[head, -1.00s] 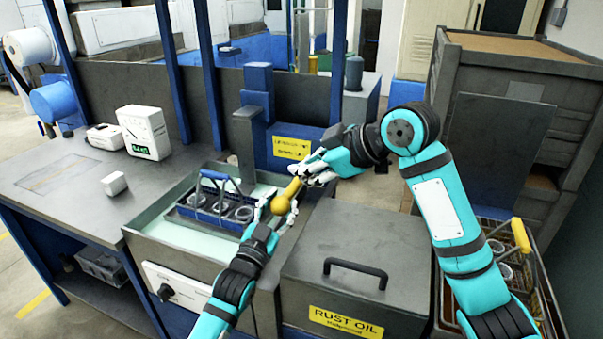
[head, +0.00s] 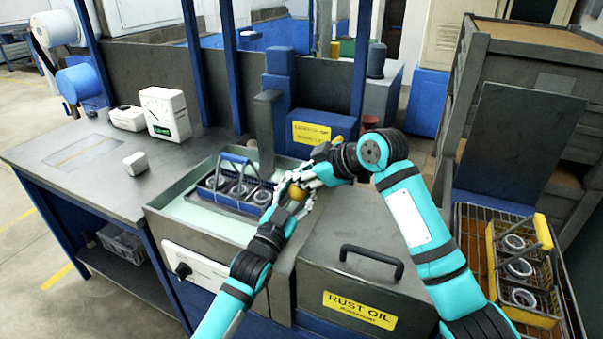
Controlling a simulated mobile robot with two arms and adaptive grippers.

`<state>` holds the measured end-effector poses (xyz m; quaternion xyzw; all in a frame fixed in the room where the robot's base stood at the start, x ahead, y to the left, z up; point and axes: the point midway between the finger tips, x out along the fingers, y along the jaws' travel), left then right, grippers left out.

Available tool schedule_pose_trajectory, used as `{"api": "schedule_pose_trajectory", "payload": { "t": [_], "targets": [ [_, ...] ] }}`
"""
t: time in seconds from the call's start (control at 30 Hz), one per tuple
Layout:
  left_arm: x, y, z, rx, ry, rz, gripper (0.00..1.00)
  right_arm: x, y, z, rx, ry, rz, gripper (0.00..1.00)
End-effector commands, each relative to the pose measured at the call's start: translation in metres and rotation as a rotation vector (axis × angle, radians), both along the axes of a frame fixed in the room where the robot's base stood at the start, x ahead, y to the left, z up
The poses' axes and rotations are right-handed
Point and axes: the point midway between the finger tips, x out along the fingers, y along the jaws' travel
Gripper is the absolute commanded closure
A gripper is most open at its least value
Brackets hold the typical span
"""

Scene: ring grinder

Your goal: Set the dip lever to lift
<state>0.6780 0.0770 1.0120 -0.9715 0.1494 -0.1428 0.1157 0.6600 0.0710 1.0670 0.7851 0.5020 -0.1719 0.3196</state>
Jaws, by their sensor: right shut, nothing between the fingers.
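The dip lever shows as a yellow ball knob (head: 297,192) at the right edge of the dip tank (head: 170,212), mostly hidden by my fingers. My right gripper (head: 298,182) is shut and empty, with its fingertips close over the knob. My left gripper (head: 287,208) comes up from below, its fingers spread to either side of the knob. I cannot tell whether either gripper touches it. A blue-handled basket (head: 222,197) with several rings sits in the pale liquid of the tank. The lever's shaft is hidden.
A grey lidded box with a rust oil label (head: 360,310) stands right of the tank. A yellow-handled basket (head: 543,232) of rings is at the far right.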

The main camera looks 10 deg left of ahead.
Motion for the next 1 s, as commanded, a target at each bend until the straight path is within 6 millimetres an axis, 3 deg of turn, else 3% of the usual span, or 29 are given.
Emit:
{"api": "schedule_pose_trajectory", "payload": {
  "t": [0.3,0.53,0.57,0.6,0.73,1.0],
  "targets": [
    [-0.001,0.000,0.001,-0.001,-0.003,-0.001,1.00,-0.004,0.000,-0.023,-0.022,-0.052,-0.001,1.00],
    [-0.001,0.000,0.005,-0.004,-0.013,-0.001,1.00,-0.003,-0.002,-0.027,-0.029,-0.046,-0.005,1.00],
    [-0.001,0.000,0.005,-0.004,-0.013,-0.001,0.55,-0.003,-0.002,-0.027,-0.030,-0.046,-0.005,1.00],
    [-0.001,0.000,0.005,-0.005,-0.013,0.000,0.50,-0.003,-0.002,-0.028,-0.031,-0.045,-0.005,1.00],
    [0.000,0.000,0.003,-0.003,-0.008,0.001,0.33,-0.003,-0.002,-0.026,-0.027,-0.048,-0.004,1.00],
    [-0.001,0.000,0.001,-0.001,-0.003,0.000,0.32,-0.003,0.000,-0.022,-0.021,-0.054,-0.002,1.00]
  ]
}}
